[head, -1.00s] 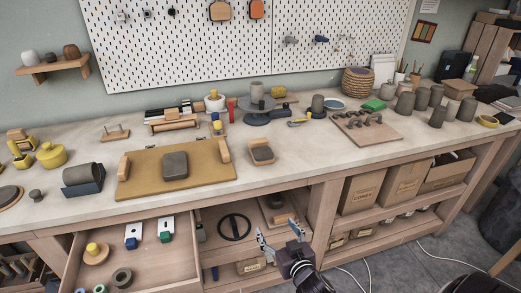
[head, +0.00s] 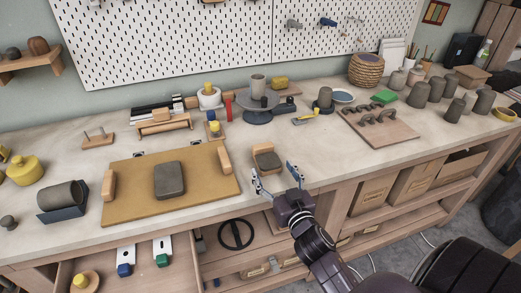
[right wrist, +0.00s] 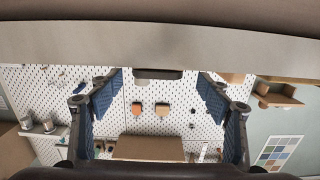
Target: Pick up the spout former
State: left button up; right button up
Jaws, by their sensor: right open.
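I cannot tell for sure which piece is the spout former. Another is a wooden stand with two pegs (head: 98,139) at the back left. My right gripper (head: 277,179) is open and empty at the table's front edge, just in front of a small wooden tray with a grey slab (head: 267,158). The open fingers also show in the right wrist view (right wrist: 158,95). My left gripper is not in view.
A tan board (head: 130,178) with a grey block (head: 169,180) lies left of the gripper. A turntable with a cup (head: 258,112) stands behind. A board with grey handles (head: 378,127) and several grey pots are to the right. A drawer (head: 190,275) stands open below the table.

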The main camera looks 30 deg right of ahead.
aim_at(266, 156)
jog(key=shift+w+d, duration=0.1)
jog(key=shift+w, duration=0.4)
jog(key=shift+w+r, duration=0.15)
jog(key=shift+w, duration=0.05)
jog(key=shift+w+d+r+p, duration=0.1)
jog(key=shift+w+d+p, duration=0.1)
jog(key=shift+w+p, duration=0.2)
jog(key=x, duration=0.4)
jog(key=shift+s+f+p, duration=0.1)
jog(key=shift+f+p, duration=0.2)
jog(key=shift+w+d, duration=0.15)
jog(key=shift+w, duration=0.3)
jog(key=shift+f, duration=0.1)
jog(key=c, duration=1.6)
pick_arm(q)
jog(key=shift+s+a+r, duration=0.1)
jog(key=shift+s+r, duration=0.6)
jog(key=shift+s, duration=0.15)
pick_arm(e)
jog(key=shift+c, duration=1.2)
